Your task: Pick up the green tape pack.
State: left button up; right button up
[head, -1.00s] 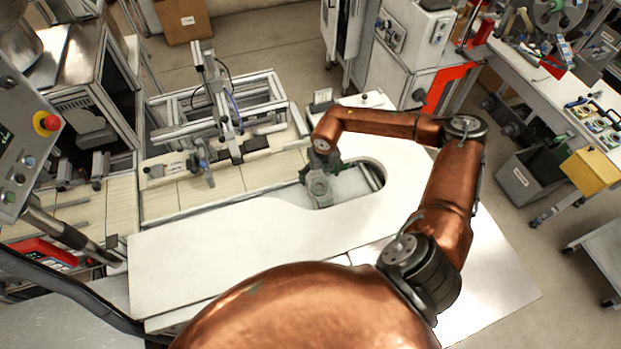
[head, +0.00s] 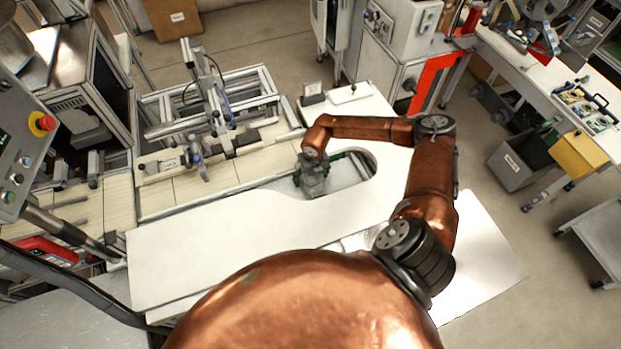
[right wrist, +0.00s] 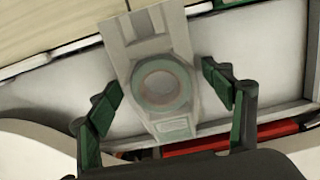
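A grey-green pack with a round ring and a small pale green label (right wrist: 176,127) shows in the middle of the right wrist view. I take it to be the green tape pack, though its colour is pale there. My right gripper (right wrist: 160,78) has its dark green fingers spread wide, one on each side of the pack, with gaps on both sides. In the head view my right gripper (head: 314,176) is over the left part of the rounded recess in the white worktop; its fingertips and the pack are hard to tell apart there. My left gripper is not in view.
The recess (head: 352,165) sits in a long white worktop (head: 230,240). An aluminium frame fixture (head: 215,115) stands behind it to the left. A small black box (head: 312,94) stands at the back. The worktop's front left is clear.

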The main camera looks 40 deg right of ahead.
jog(key=shift+s+r, duration=0.1)
jog(key=shift+s, duration=0.05)
jog(key=c, duration=1.1)
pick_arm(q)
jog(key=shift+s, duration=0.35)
